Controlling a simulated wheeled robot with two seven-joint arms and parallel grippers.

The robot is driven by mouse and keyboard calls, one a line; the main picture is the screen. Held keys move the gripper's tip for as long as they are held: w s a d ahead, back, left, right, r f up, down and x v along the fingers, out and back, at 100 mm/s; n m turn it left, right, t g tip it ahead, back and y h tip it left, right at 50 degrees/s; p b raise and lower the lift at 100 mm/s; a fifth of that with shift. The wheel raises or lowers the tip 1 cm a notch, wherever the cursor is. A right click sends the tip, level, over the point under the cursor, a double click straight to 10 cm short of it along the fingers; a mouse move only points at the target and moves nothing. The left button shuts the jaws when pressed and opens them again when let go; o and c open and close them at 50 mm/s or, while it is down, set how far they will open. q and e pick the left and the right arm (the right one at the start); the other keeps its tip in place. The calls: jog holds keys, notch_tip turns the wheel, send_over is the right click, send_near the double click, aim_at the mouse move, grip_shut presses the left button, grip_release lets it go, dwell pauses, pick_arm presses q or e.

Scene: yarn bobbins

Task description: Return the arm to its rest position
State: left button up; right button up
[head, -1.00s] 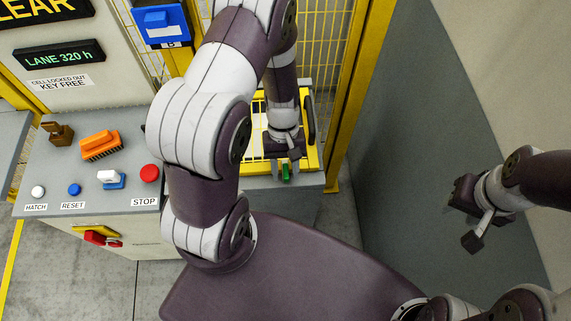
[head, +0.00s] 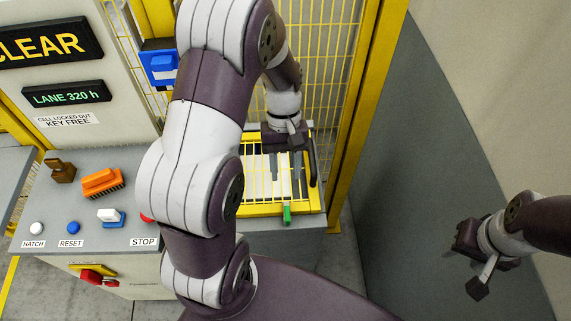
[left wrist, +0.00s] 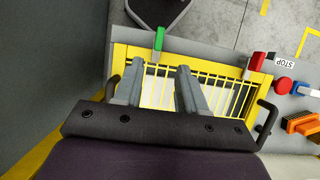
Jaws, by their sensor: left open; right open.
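My left arm reaches from the bottom of the head view over the console. My left gripper (head: 285,176) is open and empty, above the yellow-framed barred hatch (head: 250,209). A green tab (head: 287,215) stands at the hatch's front edge, apart from the fingers. In the left wrist view, both fingers (left wrist: 156,78) are spread over the bars, and the green tab (left wrist: 159,39) shows beyond them. My right gripper (head: 466,240) is open at the right, near the grey wall, holding nothing visible. My left arm partly hides the red STOP button (head: 147,218).
The console holds an orange brush (head: 102,182), a brown block (head: 61,170), a white-and-blue switch (head: 111,217) and white and blue buttons. A yellow mesh fence (head: 325,60) and post (head: 362,110) stand close behind and right of my left gripper. A dark handle (head: 312,165) rises beside it.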

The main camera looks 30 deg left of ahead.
dwell(0.3)
pick_arm(q)
jog(key=s+f+m+t+b, duration=0.1)
jog(key=m+b, duration=0.1)
jog(key=s+d+f+m+t+y+b, duration=0.1)
jog(key=s+m+t+b, duration=0.1)
jog(key=b, duration=0.1)
jog(key=s+d+f+m+t+y+b, duration=0.1)
jog(key=m+t+b, duration=0.1)
jog(key=shift+s+d+f+m+b, duration=0.2)
jog(key=shift+m+b, duration=0.1)
jog(key=shift+m, duration=0.1)
jog(key=shift+d+r+t, duration=0.15)
jog(key=shift+t, duration=0.15)
jog(key=shift+w+a, duration=0.2)
jog(key=shift+w, duration=0.15)
jog(key=shift+s, duration=0.1)
jog(key=shift+s+d, duration=0.1)
